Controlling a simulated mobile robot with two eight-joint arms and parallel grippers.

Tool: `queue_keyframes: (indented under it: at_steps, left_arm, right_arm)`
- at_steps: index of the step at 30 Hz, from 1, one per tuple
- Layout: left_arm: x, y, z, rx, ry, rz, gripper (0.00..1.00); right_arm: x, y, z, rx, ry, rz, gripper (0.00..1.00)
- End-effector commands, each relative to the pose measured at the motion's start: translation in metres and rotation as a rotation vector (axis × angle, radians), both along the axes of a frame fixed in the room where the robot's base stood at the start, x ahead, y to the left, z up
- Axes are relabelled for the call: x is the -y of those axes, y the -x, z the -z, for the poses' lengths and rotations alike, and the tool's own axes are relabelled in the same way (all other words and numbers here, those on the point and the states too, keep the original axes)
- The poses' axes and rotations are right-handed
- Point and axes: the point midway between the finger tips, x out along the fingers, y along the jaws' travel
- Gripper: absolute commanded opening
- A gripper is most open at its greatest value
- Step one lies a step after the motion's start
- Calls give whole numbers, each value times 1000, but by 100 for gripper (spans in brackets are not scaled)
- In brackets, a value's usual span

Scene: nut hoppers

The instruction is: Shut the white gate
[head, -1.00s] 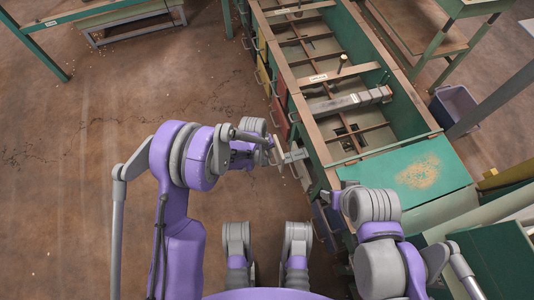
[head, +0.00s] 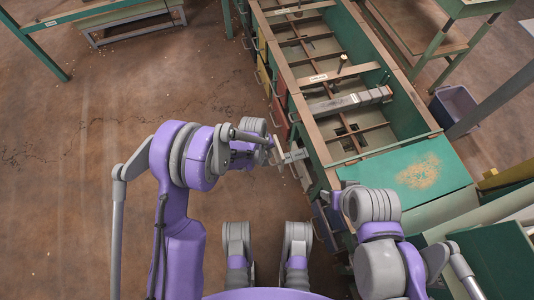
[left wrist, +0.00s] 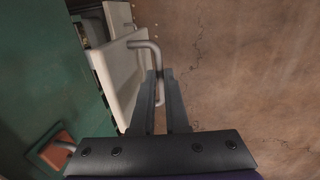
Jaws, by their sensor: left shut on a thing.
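The white gate (left wrist: 122,75) stands out from the green cabinet front in the left wrist view. It carries a grey bent bar handle (left wrist: 146,44). My left gripper (left wrist: 160,88) has its two dark fingers closed around the lower leg of this handle. In the head view my left gripper (head: 266,147) is at the cabinet's left side. The gate (head: 277,151) shows there as a thin pale strip, apart from the cabinet front. My right arm shows at the lower right, but its gripper is out of view.
The long green hopper cabinet (head: 328,147) runs up the picture, with coloured gates and handles along its left side. A red-brown gate (left wrist: 58,137) shows low in the left wrist view. A purple-grey bin (head: 455,107) stands at the right. The floor left of the cabinet is clear.

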Motion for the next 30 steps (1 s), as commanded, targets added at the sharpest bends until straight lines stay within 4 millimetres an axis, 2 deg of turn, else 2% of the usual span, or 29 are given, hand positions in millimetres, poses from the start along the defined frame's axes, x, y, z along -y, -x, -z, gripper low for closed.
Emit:
queue_keyframes:
  at_steps: [11,14,18,22,25,30]
  left_arm:
    - [2,-1,0,1,1,1,0]
    - [15,-5,0,1,1,3,0]
    - [47,-16,0,3,2,5,0]
    - [70,-23,0,2,2,3,0]
    - [78,-26,0,3,1,1,0]
    - [79,-27,0,2,0,0,0]
  right_arm:
    - [0,0,0,0,0,0,68]
    - [0,0,0,0,0,0,68]
    - [0,0,0,0,0,0,68]
    - [0,0,0,0,0,0,68]
    - [0,0,0,0,0,0,68]
    - [0,0,0,0,0,0,68]
